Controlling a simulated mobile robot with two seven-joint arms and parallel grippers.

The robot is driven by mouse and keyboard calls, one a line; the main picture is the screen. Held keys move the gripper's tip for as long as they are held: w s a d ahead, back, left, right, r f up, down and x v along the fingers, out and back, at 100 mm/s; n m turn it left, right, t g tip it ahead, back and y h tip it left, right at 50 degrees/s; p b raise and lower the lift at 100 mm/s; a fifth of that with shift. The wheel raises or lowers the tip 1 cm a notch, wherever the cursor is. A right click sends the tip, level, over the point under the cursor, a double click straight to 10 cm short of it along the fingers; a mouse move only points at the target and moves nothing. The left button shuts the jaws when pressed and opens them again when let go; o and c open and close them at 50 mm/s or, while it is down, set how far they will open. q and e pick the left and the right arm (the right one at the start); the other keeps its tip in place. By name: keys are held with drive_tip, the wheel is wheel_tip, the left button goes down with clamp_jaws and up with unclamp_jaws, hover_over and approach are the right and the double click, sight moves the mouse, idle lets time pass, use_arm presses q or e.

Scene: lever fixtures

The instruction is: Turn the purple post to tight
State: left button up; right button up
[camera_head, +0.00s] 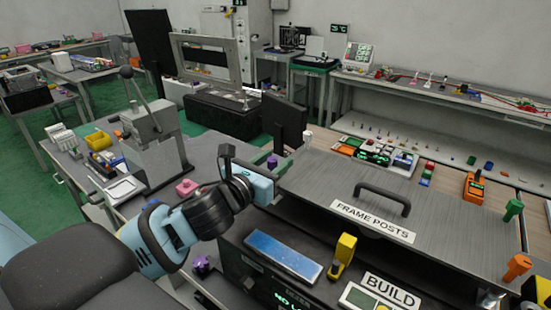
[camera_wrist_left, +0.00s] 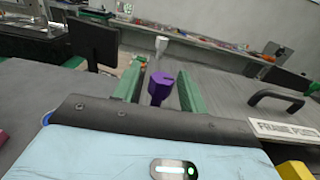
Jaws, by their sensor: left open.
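The purple post (camera_head: 272,161) stands upright at the left edge of the grey panel labelled FRAME POSTS (camera_head: 300,190), just beyond my left gripper (camera_head: 276,172). In the left wrist view the purple post (camera_wrist_left: 160,88) shows its wider head, with a dark mark on top. It appears between the two green fingers of my left gripper (camera_wrist_left: 158,84), with gaps on both sides. The gripper is open and holds nothing. The foot of the post is hidden behind the gripper body. My right gripper is in neither view.
A white post (camera_head: 307,136) stands behind the purple one. A black handle (camera_head: 383,198) rises from the panel. A lever fixture (camera_head: 150,125) stands at left.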

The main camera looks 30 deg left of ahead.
use_arm(q)
drive_tip(key=shift+s, duration=0.15)
drive_tip(key=shift+c, duration=0.5)
clamp_jaws()
